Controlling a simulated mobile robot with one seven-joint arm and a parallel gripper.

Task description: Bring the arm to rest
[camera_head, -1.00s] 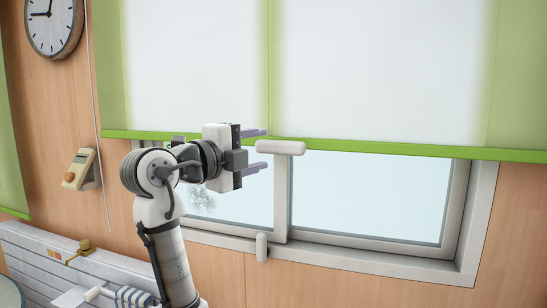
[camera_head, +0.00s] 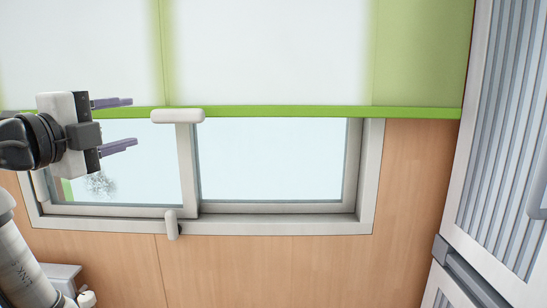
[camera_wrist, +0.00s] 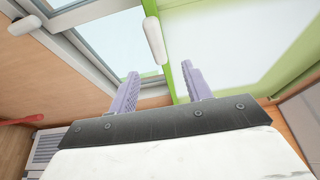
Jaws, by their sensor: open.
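My gripper (camera_head: 122,123) is at the left of the head view, raised in front of the window. Its two purple fingers point right and stand apart with nothing between them. In the wrist view my gripper (camera_wrist: 160,88) also shows open and empty, with the window and the green-edged blind beyond the fingertips. My arm's lower links are partly cut off by the left edge of the head view.
A sliding window (camera_head: 271,208) has a white upper handle (camera_head: 178,116) and a small lower handle (camera_head: 171,224). A green-edged blind (camera_head: 300,112) covers its top. A ribbed cabinet (camera_head: 510,150) stands at right. A red object (camera_wrist: 22,120) lies at left in the wrist view.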

